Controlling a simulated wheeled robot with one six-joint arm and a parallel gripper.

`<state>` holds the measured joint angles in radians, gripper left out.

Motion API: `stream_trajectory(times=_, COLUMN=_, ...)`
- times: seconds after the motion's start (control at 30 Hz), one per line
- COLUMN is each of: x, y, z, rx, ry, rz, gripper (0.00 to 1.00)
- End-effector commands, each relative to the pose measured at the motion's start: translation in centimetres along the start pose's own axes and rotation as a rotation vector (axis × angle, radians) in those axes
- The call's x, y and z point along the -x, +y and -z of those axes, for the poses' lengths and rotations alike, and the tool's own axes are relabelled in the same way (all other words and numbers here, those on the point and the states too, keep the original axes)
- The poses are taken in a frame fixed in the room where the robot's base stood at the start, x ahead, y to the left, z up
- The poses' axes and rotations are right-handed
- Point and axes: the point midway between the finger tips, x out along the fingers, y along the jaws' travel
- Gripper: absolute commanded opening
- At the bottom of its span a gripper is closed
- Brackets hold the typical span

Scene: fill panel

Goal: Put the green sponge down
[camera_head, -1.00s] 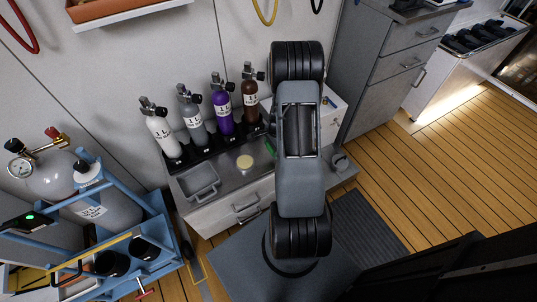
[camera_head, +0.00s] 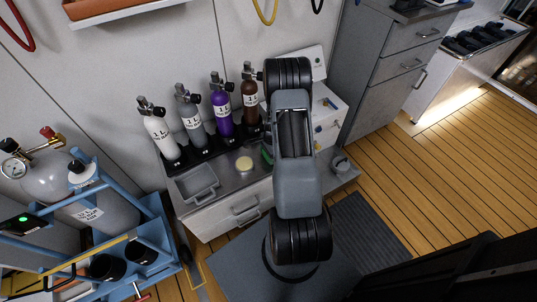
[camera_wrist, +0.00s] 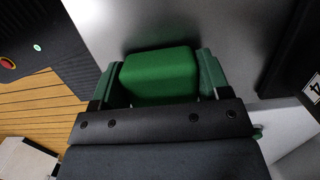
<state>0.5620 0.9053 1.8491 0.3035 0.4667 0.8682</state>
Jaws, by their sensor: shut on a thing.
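The green sponge (camera_wrist: 160,75) is a rounded block between the green fingers of my gripper (camera_wrist: 158,68) in the wrist view. The fingers are shut on its left and right sides. A grey metal surface lies behind the sponge; I cannot tell if the sponge touches it. In the head view, a bit of green (camera_head: 267,155) shows at the left edge of my arm, over the grey counter (camera_head: 225,190). My arm hides the rest of the gripper there.
Several labelled cylinders, among them a purple one (camera_head: 222,112), stand in a black rack along the counter's back. A pale yellow disc (camera_head: 244,164) and a shallow grey tray (camera_head: 197,184) lie left of my arm. A white box (camera_head: 325,115) stands at right.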

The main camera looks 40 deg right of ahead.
Motion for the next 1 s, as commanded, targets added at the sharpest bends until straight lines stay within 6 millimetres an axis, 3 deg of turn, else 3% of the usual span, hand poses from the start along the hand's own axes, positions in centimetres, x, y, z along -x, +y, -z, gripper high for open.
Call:
stream_trajectory(times=0.13, x=-0.4, y=0.0, z=0.1, rx=0.000, ry=0.000, rz=0.000, gripper=0.44)
stream_trajectory(times=0.17, x=-0.4, y=0.0, z=0.1, rx=0.000, ry=0.000, rz=0.000, gripper=0.71)
stream_trajectory(times=0.4, x=-0.3, y=0.0, z=0.1, rx=0.000, ry=0.000, rz=0.000, gripper=0.94)
stream_trajectory(times=0.77, x=0.5, y=0.0, z=0.0, rx=0.000, ry=0.000, rz=0.001, gripper=0.95)
stream_trajectory(times=1.0, x=4.8, y=-0.1, z=0.0, rx=-0.001, ry=0.001, rz=0.003, gripper=0.95)
